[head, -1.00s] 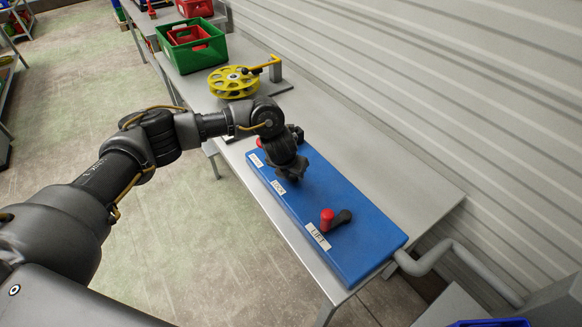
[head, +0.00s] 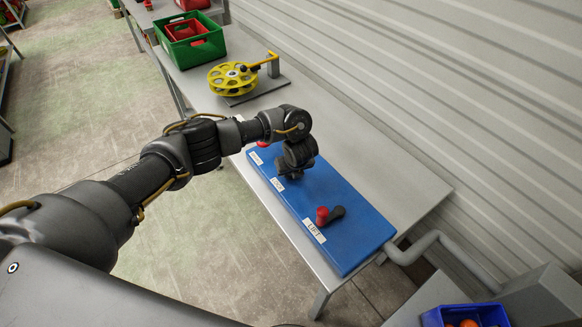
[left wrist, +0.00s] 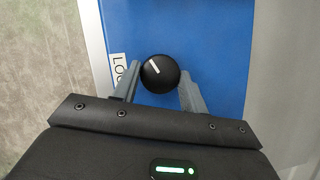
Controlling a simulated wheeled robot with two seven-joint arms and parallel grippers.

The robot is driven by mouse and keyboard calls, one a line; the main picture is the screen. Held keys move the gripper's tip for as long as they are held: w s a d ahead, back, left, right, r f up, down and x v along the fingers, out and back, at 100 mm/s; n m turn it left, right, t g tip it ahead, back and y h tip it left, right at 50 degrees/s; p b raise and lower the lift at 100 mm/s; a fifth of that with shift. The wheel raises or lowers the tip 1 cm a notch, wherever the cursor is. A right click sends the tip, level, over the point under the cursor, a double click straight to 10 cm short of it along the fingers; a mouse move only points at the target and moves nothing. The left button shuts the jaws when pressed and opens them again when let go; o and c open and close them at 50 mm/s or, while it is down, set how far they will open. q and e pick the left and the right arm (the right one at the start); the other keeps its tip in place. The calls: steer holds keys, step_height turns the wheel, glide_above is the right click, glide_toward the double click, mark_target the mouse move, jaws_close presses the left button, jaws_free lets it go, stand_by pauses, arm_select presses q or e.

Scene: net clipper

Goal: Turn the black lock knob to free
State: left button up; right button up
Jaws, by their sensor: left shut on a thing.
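The black lock knob (left wrist: 160,74) is a round knob on the blue panel (left wrist: 208,28). A white line on its top slants toward the upper left in the left wrist view. My left gripper (left wrist: 161,69) has its two grey fingers on either side of the knob, shut on it. In the head view my left gripper (head: 291,170) is over the middle of the blue panel (head: 352,235) and hides the knob. A label (left wrist: 117,71) beside the knob is partly covered by a finger; in the head view the label (head: 277,184) lies left of the gripper. My right gripper is not in view.
A red-tipped black lever (head: 323,215) stands by the LIFT label (head: 314,230). A red part (head: 263,144) shows at the panel's far end. Behind are a yellow wheel (head: 232,77) and a green crate (head: 203,50). A ribbed wall (head: 450,100) bounds the right side.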

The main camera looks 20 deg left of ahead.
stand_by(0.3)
arm_select(q)
steer(key=o, duration=1)
steer(key=shift+r, duration=0.1)
steer(key=shift+s+d+r, duration=0.1)
steer(key=shift+d+r, duration=0.05)
steer(key=shift+r, duration=0.15)
steer(key=p+v, duration=0.6)
steer(key=v, duration=0.4)
